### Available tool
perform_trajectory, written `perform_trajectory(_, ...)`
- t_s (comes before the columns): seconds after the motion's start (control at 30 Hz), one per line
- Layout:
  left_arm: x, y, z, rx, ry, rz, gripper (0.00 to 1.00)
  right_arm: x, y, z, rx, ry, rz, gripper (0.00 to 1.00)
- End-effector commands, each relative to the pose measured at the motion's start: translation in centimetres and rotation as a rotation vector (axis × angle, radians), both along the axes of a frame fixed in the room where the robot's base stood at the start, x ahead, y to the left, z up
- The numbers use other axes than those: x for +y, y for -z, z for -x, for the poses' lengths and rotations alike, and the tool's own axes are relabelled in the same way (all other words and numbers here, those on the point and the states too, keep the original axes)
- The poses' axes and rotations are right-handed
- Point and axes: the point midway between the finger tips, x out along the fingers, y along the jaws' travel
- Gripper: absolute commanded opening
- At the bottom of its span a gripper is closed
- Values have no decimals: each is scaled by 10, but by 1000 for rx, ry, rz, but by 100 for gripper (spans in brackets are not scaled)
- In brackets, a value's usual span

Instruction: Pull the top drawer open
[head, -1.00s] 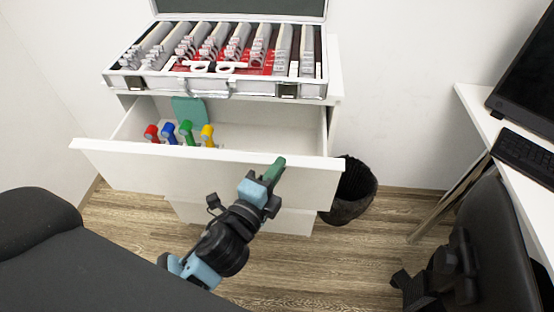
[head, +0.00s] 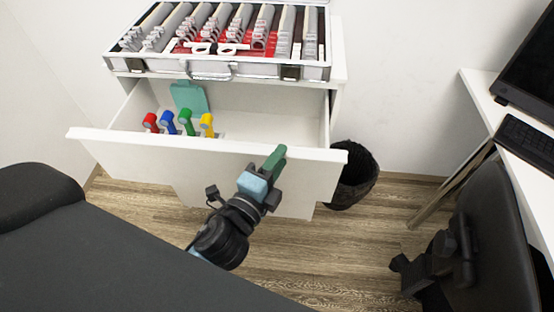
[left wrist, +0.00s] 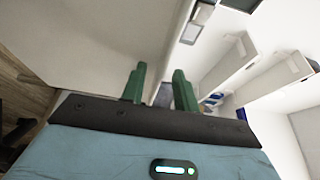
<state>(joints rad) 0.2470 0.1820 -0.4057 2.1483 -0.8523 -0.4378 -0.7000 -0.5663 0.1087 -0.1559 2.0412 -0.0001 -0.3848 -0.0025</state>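The white top drawer (head: 232,158) stands well out of its cabinet in the head view, with its inside showing. My left gripper (head: 274,160) is at the upper edge of the drawer front, right of its middle. In the left wrist view its two green fingers (left wrist: 160,90) stand a little apart, and the white front's edge runs between them. It looks shut on that edge, though the exact contact is hidden. No handle shows. My right gripper is not in view.
Red, blue, green and yellow-topped items (head: 168,123) and a teal piece (head: 189,98) are in the drawer. An open lens case (head: 215,67) sits on the cabinet. A black bin (head: 353,178) stands right. A desk (head: 482,95) and dark chair (head: 500,220) are further right.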

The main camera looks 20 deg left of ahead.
Motion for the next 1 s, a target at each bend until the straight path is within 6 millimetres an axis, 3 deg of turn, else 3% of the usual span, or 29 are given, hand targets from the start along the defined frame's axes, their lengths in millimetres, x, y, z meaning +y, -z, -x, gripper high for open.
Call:
perform_trajectory(0.33,1,0,6,0,1,1,30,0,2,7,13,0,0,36)
perform_trajectory(0.7,6,2,57,3,0,2,30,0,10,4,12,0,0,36)
perform_trajectory(1.0,9,0,77,0,0,1,30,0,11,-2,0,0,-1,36)
